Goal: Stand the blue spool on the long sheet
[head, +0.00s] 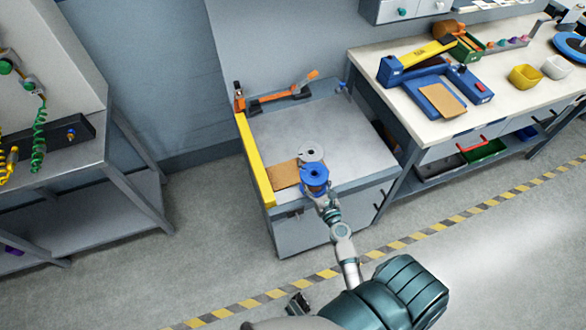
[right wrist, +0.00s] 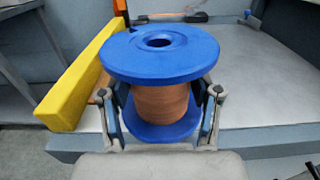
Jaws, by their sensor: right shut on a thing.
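The blue spool (head: 314,172) has blue flanges and a brown wound middle. It is upright near the front edge of the grey cabinet top. My right gripper (head: 320,190) is shut on its middle from the front; in the right wrist view the fingers flank the spool (right wrist: 160,57) below its upper flange. I cannot tell whether its lower flange touches the top. A brown sheet (head: 282,176) lies just left of the spool, partly hidden by it. Another brown sheet (head: 442,100) is on the blue tray on the right bench.
A grey spool (head: 310,153) stands close behind the blue one. A yellow bar (head: 253,158) runs along the cabinet's left edge. An orange tool (head: 280,95) lies along the back. The right and back middle of the cabinet top (head: 350,135) are clear.

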